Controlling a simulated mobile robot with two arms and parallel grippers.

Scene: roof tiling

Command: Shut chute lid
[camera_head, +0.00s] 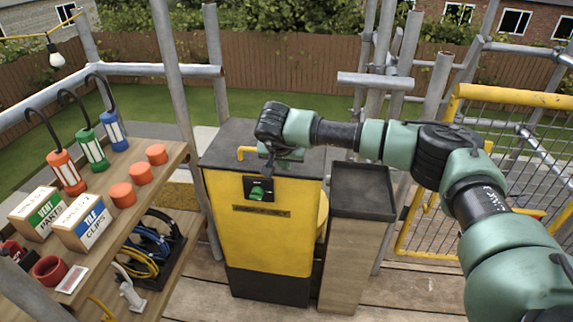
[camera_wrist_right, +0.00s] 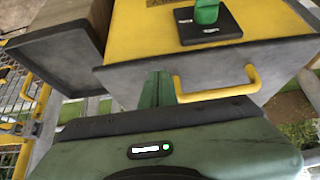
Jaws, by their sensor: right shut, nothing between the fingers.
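The chute lid (camera_head: 228,135) is the dark grey top of a yellow box (camera_head: 275,245); it looks flat on the box, with no gap that I can make out. A yellow bar handle (camera_head: 246,151) stands on it. In the right wrist view, the lid (camera_wrist_right: 140,77) and handle (camera_wrist_right: 213,94) lie just past my fingers. My right gripper (camera_head: 272,163) is over the lid, right of the handle in the head view, shut and empty. Its green fingers show in the wrist view (camera_wrist_right: 158,90); contact with the lid cannot be told. My left gripper is out of view.
A green switch (camera_head: 257,191) sits on the box front. A grey-topped wooden stand (camera_head: 362,190) is close on the right. A shelf (camera_head: 160,172) with lamps, red cups and cartons is on the left. Scaffold poles and a yellow mesh gate (camera_head: 480,93) surround the deck.

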